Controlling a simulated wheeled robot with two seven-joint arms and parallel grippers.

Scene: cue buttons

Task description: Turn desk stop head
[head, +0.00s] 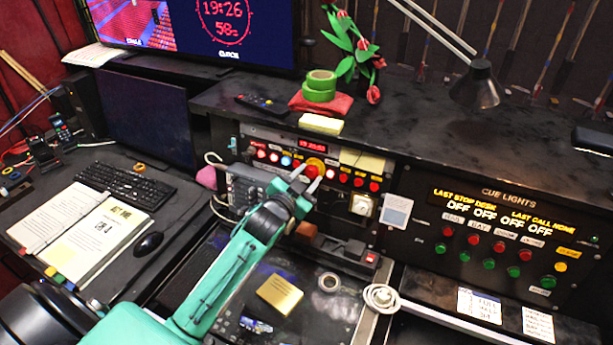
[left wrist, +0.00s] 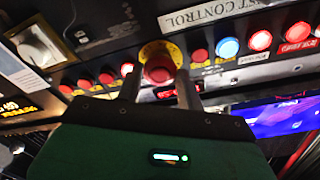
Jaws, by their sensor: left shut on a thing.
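The red stop head (head: 311,171) sits in a yellow collar (head: 315,162) on the desk's button panel. It also shows upside-down in the left wrist view (left wrist: 158,69), with its yellow collar (left wrist: 160,48) behind it. My left gripper (head: 306,178) reaches up to the panel from below. In the left wrist view its two fingers (left wrist: 158,80) stand on either side of the red head, shut on it. The fingertips partly cover the head's sides. My right gripper is not in view.
A row of red, white and blue buttons (head: 358,182) runs beside the stop head. A telephone-like keypad (head: 245,187) stands left of my gripper. The cue lights panel (head: 490,228) is at the right. A shelf with tape rolls (head: 320,85) and a lamp (head: 477,88) lies above.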

